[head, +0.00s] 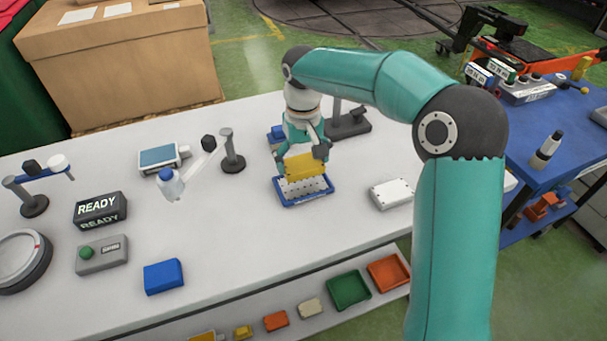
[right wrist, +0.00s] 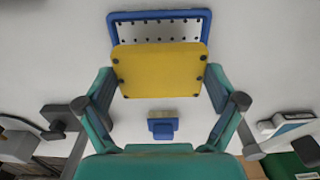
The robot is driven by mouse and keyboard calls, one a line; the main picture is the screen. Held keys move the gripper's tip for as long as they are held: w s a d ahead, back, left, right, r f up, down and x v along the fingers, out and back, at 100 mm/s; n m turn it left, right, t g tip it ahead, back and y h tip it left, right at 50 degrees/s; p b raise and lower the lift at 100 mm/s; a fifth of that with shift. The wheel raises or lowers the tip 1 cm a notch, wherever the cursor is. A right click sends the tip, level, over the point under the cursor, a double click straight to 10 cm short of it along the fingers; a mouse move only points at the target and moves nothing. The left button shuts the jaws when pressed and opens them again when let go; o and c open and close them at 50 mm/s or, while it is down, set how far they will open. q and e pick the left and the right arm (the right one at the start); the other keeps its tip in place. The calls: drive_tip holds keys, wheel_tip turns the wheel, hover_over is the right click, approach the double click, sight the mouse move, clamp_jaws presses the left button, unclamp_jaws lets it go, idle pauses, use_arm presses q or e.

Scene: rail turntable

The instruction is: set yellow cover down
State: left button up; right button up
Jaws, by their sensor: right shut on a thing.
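The yellow cover (head: 303,165) is a flat plate with dark dots at its corners. In the right wrist view the cover (right wrist: 160,70) sits between the two fingers (right wrist: 160,105) and hides the lower part of the blue tray (right wrist: 160,14). I cannot tell whether the cover touches the tray. My left gripper is not in view.
A white box (head: 391,194) lies right of the tray. A small blue block (right wrist: 162,126) shows below the cover in the right wrist view. A dark stand (head: 232,160) with a bottle arm stands left. A blue box (head: 164,277) and a READY sign (head: 99,208) are further left. The table front is clear.

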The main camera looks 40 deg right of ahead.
sight(303, 185)
drive_tip(key=shift+f, duration=2.15)
drive_tip(key=o, duration=1.1)
drive_tip(key=shift+f, duration=0.1)
drive_tip(key=shift+c, duration=0.2)
wheel_tip(303, 185, up, 12)
drive_tip(key=shift+r+p, duration=0.1)
drive_tip(key=shift+p, duration=0.3)
